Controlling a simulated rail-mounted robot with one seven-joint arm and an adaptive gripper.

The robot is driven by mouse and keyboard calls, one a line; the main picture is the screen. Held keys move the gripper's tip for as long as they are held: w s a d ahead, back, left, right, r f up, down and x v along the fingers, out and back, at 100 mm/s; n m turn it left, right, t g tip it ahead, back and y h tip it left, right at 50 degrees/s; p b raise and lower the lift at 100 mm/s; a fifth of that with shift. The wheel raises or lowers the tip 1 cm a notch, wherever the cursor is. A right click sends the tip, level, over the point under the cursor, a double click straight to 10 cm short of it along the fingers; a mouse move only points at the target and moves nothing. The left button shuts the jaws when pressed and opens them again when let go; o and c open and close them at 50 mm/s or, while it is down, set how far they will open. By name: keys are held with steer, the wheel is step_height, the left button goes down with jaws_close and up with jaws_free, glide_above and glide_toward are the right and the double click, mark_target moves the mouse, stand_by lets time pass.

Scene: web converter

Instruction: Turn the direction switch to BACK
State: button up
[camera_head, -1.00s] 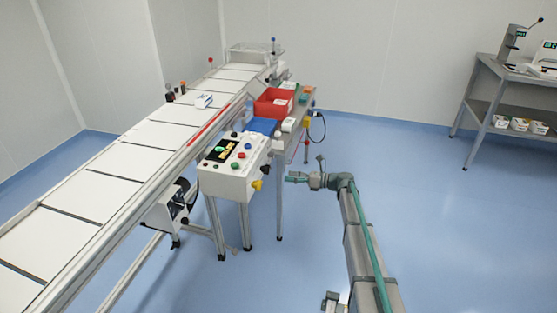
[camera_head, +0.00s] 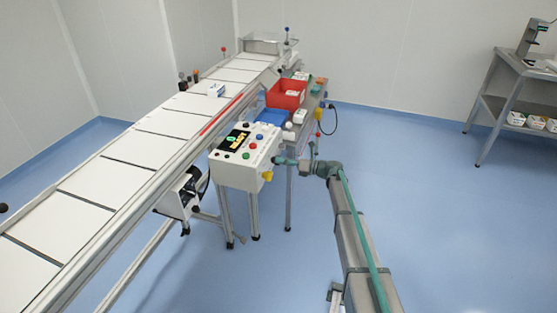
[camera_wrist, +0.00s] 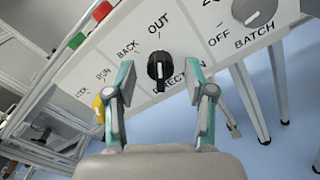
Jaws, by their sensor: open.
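The direction switch (camera_wrist: 160,72) is a black knob with a white line, on the front face of the white control box (camera_head: 232,172). In the wrist view the word OUT is above it, BACK is to its upper left, and DIRECTION is below, partly covered by the switch and a finger. The white line runs roughly up and down in the picture, apparently on the OUT side. My gripper (camera_wrist: 161,68) is open, one teal finger on each side of the switch. I cannot tell if the fingers touch it. In the head view my gripper (camera_head: 281,161) is close to the box's right side.
A grey BATCH knob (camera_wrist: 254,12) is to the right of the switch. A yellow part (camera_wrist: 99,108) is at the left, with red and green buttons above.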

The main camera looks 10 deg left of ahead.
steer(key=shift+x, duration=1)
jaws_close()
